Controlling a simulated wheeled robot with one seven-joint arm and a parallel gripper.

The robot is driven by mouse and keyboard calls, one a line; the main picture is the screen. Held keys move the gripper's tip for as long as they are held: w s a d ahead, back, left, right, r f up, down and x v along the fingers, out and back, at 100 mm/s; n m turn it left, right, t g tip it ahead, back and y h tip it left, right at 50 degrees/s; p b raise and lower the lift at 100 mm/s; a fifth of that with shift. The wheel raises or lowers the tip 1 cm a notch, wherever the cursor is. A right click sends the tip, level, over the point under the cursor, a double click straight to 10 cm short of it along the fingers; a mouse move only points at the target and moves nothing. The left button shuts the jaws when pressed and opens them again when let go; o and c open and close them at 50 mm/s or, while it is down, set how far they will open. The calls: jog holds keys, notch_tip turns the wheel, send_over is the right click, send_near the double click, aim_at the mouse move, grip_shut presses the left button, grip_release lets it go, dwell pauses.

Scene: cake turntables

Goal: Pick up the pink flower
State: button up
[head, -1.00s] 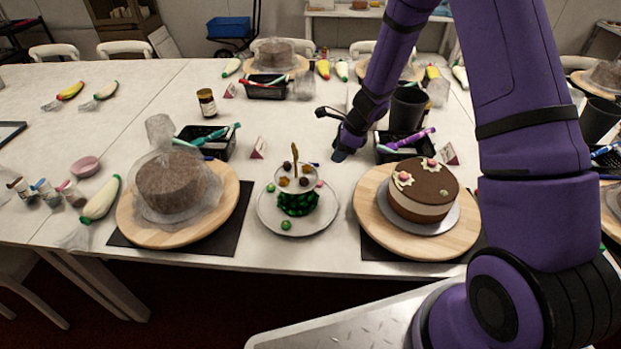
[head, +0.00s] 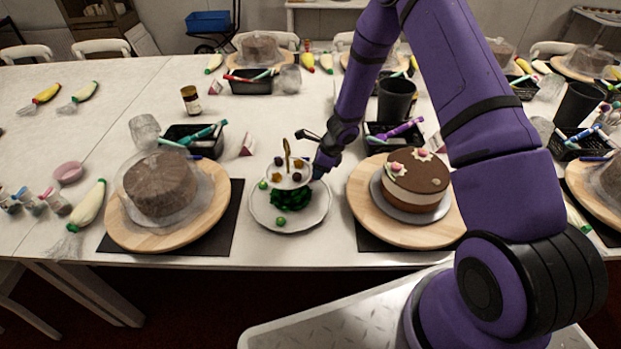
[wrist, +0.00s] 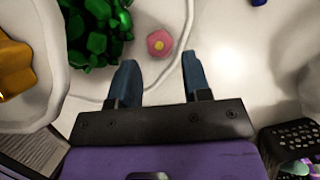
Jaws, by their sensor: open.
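A pink flower (wrist: 159,43) with a yellow centre lies on the rim of the white plate (wrist: 122,85) in the wrist view. My gripper (wrist: 157,65) is open and empty, with its two blue fingers pointing towards the flower, which shows just beyond the gap between their tips. In the head view my gripper (head: 322,166) is low at the right side of the tiered stand's plate (head: 258,209), and the loose flower is hidden there. More pink flowers (head: 394,168) sit on the brown and cream cake (head: 415,183).
Green pieces (wrist: 97,30) and a gold piece (wrist: 14,68) are close by on the stand. The decorated cake's wooden turntable (head: 360,205) is to the right, and a covered cake (head: 160,184) is to the left. A black basket (wrist: 290,145) is near my gripper.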

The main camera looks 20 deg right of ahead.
jog(key=shift+x, duration=1.55)
jog(key=shift+s+d, duration=0.1)
jog(key=c, duration=0.7)
jog(key=shift+o, duration=0.2)
jog(key=shift+r, duration=0.1)
